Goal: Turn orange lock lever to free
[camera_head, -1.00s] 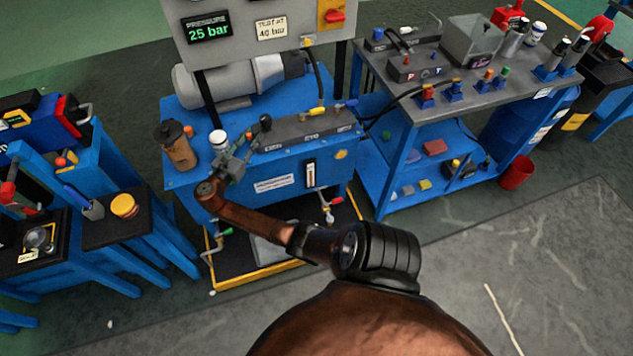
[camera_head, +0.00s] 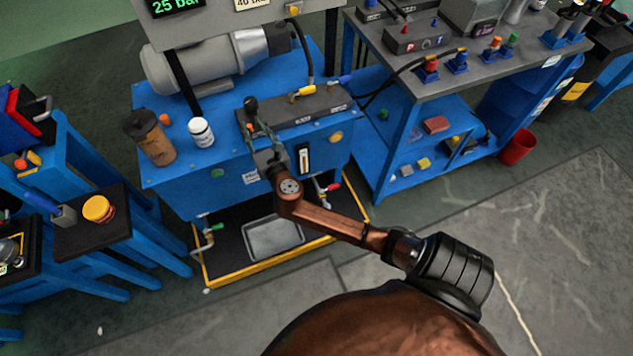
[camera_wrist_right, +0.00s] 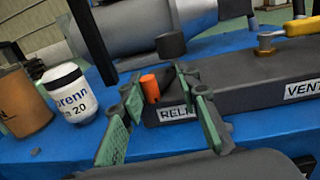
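The orange lock lever (camera_wrist_right: 150,88) shows in the right wrist view as a short upright orange cylinder at the dark RELIEF block, beside a black knob (camera_wrist_right: 171,45). In the head view it is a small orange spot (camera_head: 249,127) beside my gripper. My right gripper (camera_wrist_right: 160,90) is open, with its green-padded fingers on either side of the lever in the picture. I see no clear contact. In the head view this gripper (camera_head: 262,138) is over the front of the manifold block (camera_head: 318,108) and hides part of it. My left gripper is not in view.
A brown cup (camera_head: 150,138) and a white bottle (camera_head: 201,132) stand left of the gripper on the blue unit. A yellow-handled valve (camera_head: 303,91) is at the block's right part. A grey motor (camera_head: 200,65) is behind. The floor in front is open.

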